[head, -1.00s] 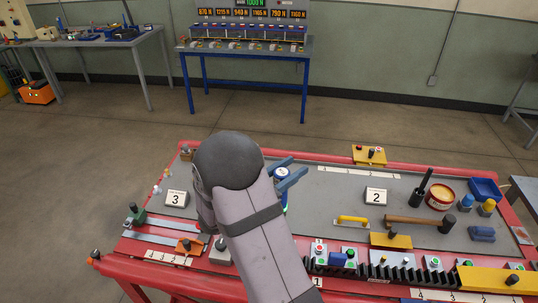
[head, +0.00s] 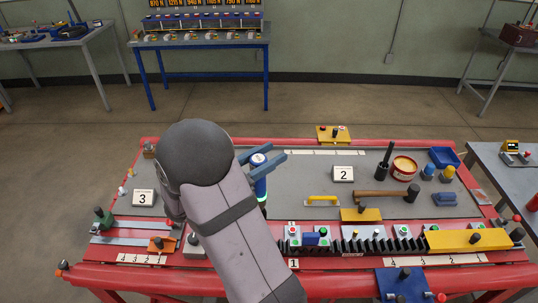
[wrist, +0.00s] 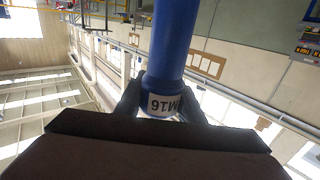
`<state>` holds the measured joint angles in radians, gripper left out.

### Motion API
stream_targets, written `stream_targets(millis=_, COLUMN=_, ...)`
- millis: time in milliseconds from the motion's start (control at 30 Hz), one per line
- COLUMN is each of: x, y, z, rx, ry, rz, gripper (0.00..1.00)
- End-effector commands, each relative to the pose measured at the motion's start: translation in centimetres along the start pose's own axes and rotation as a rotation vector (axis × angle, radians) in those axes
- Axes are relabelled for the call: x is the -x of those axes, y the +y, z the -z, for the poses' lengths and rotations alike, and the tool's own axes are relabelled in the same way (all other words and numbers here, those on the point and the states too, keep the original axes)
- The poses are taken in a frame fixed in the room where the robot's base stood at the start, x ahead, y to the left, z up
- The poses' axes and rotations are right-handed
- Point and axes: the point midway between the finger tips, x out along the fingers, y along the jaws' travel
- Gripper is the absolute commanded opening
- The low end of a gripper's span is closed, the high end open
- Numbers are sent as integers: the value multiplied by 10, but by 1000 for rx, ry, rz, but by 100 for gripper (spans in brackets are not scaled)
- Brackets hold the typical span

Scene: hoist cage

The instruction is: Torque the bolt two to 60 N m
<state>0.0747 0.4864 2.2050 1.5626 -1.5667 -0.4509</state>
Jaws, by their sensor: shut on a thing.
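My gripper (head: 264,161) is shut on a blue upright tool (head: 260,186) above the grey top of the red bench. In the wrist view the blue shaft (wrist: 173,50) stands between the two dark fingers. A white label reading M16, upside down, is on it near the fingers. The tool's round top shows between the blue-grey jaws in the head view. Its lower end is partly hidden by my arm. A white plate marked 2 (head: 343,173) lies to the right of the tool. I cannot make out bolt two itself.
A plate marked 3 (head: 144,198) is on the left. A hammer (head: 385,194), a yellow-handled tool (head: 322,200), a tin (head: 403,168) and a blue tray (head: 444,157) are on the right. Button boxes and a black toothed rail (head: 380,246) line the front. The bench's middle back is clear.

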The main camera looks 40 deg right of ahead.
Motion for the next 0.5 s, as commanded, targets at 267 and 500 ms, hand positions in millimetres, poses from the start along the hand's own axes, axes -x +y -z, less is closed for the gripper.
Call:
stream_targets(millis=267, x=0, y=0, z=-22, rx=-2, ry=2, rz=0, gripper=0)
stream_targets(millis=500, x=0, y=0, z=-41, rx=-2, ry=2, rz=1, gripper=0)
